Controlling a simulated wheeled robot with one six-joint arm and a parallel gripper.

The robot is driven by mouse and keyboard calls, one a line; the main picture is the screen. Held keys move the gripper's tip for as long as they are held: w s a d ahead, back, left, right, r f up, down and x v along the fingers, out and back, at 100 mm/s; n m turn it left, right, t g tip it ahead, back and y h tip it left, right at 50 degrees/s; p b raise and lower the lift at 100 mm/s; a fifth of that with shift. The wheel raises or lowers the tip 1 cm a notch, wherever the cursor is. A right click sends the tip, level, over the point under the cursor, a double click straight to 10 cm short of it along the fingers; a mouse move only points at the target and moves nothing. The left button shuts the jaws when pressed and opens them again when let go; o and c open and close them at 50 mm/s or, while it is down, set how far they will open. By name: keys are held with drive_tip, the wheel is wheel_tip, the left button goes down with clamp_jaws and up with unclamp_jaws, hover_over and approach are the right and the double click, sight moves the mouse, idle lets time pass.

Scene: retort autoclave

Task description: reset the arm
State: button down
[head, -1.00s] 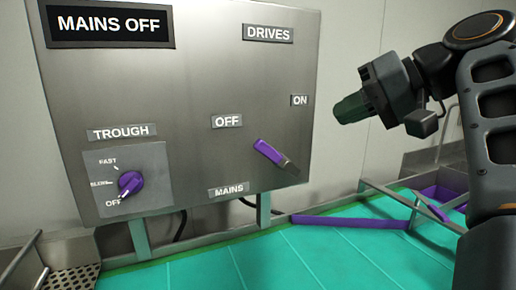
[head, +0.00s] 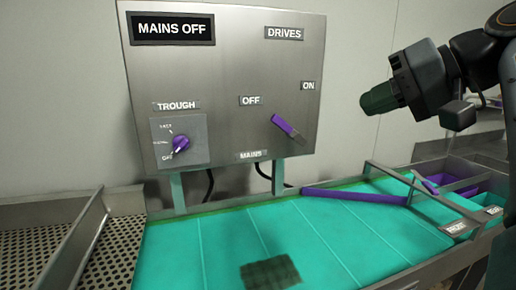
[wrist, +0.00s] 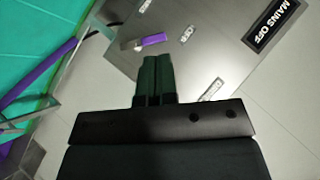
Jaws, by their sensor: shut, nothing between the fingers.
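My gripper (head: 378,98) is at the upper right of the head view, in the air right of the control panel, pointing left. Its dark green fingers are shut with nothing between them; they also show together in the wrist view (wrist: 155,78). The lever shows in the wrist view (wrist: 152,41), apart from the fingers. The purple trough knob (head: 181,144) is at the panel's lower left. A sign (head: 173,28) reads MAINS OFF.
A green conveyor-like trough (head: 230,240) runs below the panel, with a dark green patch (head: 270,274) on it. A perforated metal tray (head: 40,250) lies at left.

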drive_tip(key=w+d+f+m+h, duration=0.3)
drive_tip(key=d+f, duration=0.1)
drive_tip(key=f, duration=0.5)
drive_tip(key=w+d+f+m+h, duration=0.3)
drive_tip(key=f, duration=0.5)
drive_tip(key=s+a+f+n+g+h, duration=0.1)
drive_tip(key=s+a+f+n, duration=0.2)
drive_tip(key=f, duration=0.9)
drive_tip(key=s+a+f+n+g+h, duration=0.2)
drive_tip(key=s+a+f, duration=0.3)
drive_tip(key=s+f, duration=0.3)
wheel_tip(320, 180, down, 4)
drive_tip(key=shift+s+a+f+n+h, duration=0.1)
drive_tip(key=shift+s+a+n+h, duration=0.1)
drive_tip(key=shift+a+n+h, duration=0.3)
